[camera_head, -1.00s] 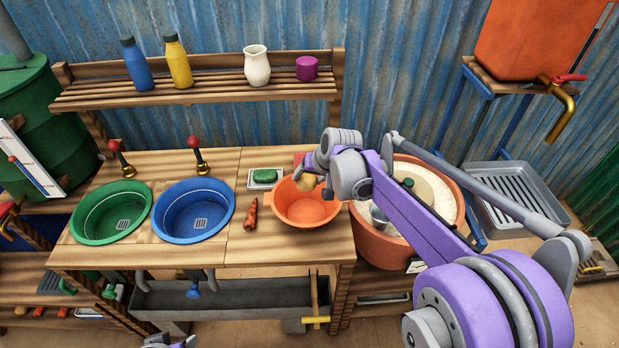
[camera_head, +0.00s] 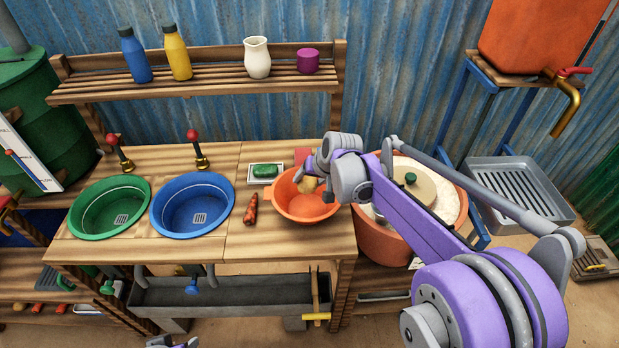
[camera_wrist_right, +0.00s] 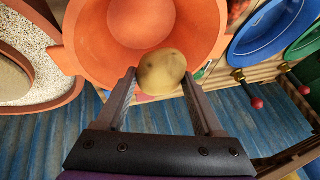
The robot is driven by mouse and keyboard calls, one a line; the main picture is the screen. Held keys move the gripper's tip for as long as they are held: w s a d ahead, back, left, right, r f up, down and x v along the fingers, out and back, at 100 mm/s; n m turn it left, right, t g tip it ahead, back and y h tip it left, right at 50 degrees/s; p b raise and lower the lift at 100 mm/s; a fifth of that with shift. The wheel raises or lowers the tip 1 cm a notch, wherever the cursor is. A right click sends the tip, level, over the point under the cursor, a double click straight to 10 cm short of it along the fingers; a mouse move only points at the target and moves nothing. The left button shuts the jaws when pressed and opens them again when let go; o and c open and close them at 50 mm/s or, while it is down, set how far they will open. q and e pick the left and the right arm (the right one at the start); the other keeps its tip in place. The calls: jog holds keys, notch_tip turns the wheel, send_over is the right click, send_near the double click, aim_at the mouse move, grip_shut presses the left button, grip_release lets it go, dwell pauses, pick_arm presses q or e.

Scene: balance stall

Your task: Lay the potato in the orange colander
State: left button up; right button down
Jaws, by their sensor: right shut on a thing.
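The orange colander (camera_head: 298,208) stands on the right end of the wooden counter; in the right wrist view its bowl (camera_wrist_right: 195,22) opens beyond the fingers. The potato (camera_head: 308,185) is tan and roundish. My right gripper (camera_head: 314,180) is shut on it, at the far side of the colander's opening. In the right wrist view the potato (camera_wrist_right: 162,72) sits between the two fingertips of the gripper (camera_wrist_right: 159,76), overlapping the colander's rim. I cannot tell whether it touches the colander. Only a small bit of my left arm shows at the bottom edge; its gripper is out of view.
Blue (camera_head: 158,218) and green (camera_head: 78,222) basins are further left. A large terracotta tub (camera_head: 375,238) stands right of the counter.

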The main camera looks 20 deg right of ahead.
jog(key=b, duration=0.3)
send_over(305, 205)
jog(key=s, duration=0.2)
jog(key=shift+s+d+f, duration=0.1)
jog(key=shift+d+f, duration=0.1)
jog(key=shift+f, duration=0.9)
jog(key=shift+s+d+f, duration=0.1)
jog(key=shift+d+f, duration=0.05)
jog(key=shift+f, duration=0.95)
jog(key=shift+f+b, duration=1.4)
jog(key=shift+f, duration=1.15)
grip_release()
jog(key=shift+r, duration=0.15)
jog(key=p+v, duration=0.1)
jog(key=v, duration=1)
jog(key=s+a+f+n+h+p, duration=0.1)
jog(key=s+p, duration=0.2)
jog(key=s, duration=1)
jog(key=s+a+n+h+p, duration=0.1)
jog(key=s+a+n+p, duration=0.1)
jog(key=s, duration=1)
jog(key=shift+s+a+f+p, duration=0.2)
jog(key=shift+s+f+p, duration=0.2)
jog(key=shift+p, duration=0.45)
